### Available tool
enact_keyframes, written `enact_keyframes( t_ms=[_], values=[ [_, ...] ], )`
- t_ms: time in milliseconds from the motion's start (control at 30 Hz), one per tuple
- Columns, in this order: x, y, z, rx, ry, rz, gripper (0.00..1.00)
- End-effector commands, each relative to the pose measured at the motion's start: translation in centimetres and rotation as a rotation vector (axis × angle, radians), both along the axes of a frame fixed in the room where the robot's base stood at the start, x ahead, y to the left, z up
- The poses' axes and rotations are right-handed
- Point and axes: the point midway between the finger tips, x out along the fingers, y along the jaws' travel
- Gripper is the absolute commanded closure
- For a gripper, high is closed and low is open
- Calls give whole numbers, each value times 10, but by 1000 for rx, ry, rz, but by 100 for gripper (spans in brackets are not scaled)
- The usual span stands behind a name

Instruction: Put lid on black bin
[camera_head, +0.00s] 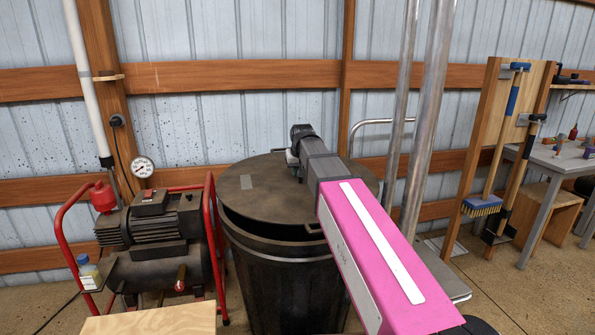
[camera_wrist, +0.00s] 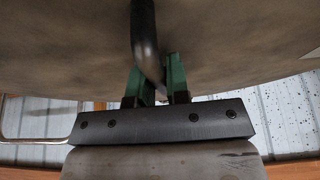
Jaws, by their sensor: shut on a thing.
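The black bin (camera_head: 285,285) stands upright on the floor in the middle of the head view. Its dark round lid (camera_head: 262,200) is over the bin's mouth and looks tilted, with a dark gap at the front between lid and rim. In the wrist view the lid's underside or top face (camera_wrist: 220,45) fills the upper part, with a dark curved handle (camera_wrist: 146,40). My gripper (camera_wrist: 156,85) has its green fingers shut on this handle. In the head view the fingers are hidden behind my arm.
A compressor (camera_head: 155,235) with a red frame stands close to the left of the bin. Metal poles (camera_head: 415,130) rise to the right. A wooden rack with brooms (camera_head: 495,140) and a workbench (camera_head: 565,165) are farther right. The wall is behind the bin.

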Motion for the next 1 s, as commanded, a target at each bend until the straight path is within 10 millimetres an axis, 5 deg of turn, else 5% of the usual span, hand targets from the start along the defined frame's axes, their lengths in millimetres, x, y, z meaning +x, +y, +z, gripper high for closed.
enact_keyframes(
  t_ms=[1000],
  values=[
    [0, 0, -55, 1, -3, 0, 100]
  ],
)
